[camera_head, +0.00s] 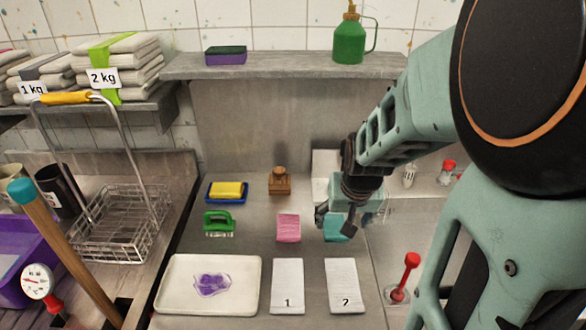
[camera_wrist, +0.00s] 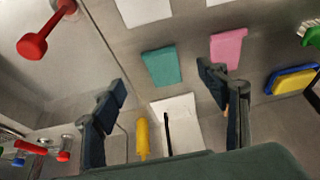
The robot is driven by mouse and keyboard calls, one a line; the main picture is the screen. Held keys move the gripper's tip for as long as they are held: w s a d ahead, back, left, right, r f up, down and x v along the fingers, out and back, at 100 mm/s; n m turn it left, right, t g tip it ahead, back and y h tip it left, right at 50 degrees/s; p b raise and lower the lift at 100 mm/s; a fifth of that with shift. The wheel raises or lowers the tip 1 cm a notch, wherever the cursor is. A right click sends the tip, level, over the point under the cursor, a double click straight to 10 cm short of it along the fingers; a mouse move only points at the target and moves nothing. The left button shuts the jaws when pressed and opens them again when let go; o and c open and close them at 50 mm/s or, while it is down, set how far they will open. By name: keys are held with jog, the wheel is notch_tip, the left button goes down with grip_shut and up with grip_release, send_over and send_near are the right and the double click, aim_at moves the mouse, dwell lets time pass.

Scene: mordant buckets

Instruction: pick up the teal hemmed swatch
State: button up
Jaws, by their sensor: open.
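The teal swatch (camera_head: 334,228) lies flat on the grey worktop, right of a pink swatch (camera_head: 288,228). In the head view my gripper (camera_head: 344,214) is above it and hides part of it. In the wrist view the whole teal swatch (camera_wrist: 162,66) shows, just beyond and between the fingertips. My gripper (camera_wrist: 164,84) is open there, with nothing between its fingers. The pink swatch (camera_wrist: 228,47) is beside it, past the right finger. Whether the hem is stitched is too small to tell.
Two white cards (camera_head: 287,290) (camera_head: 343,290) lie in front of the swatches. A white tray (camera_head: 168,302) at front left holds a purple cloth (camera_head: 211,284). A green-handled brush (camera_head: 219,223) is left of the pink swatch. A red-knobbed tool (camera_head: 411,262) stands at right.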

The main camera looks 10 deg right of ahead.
aim_at(337, 237)
jog(key=shift+x, duration=5.1)
jog(key=c, duration=0.9)
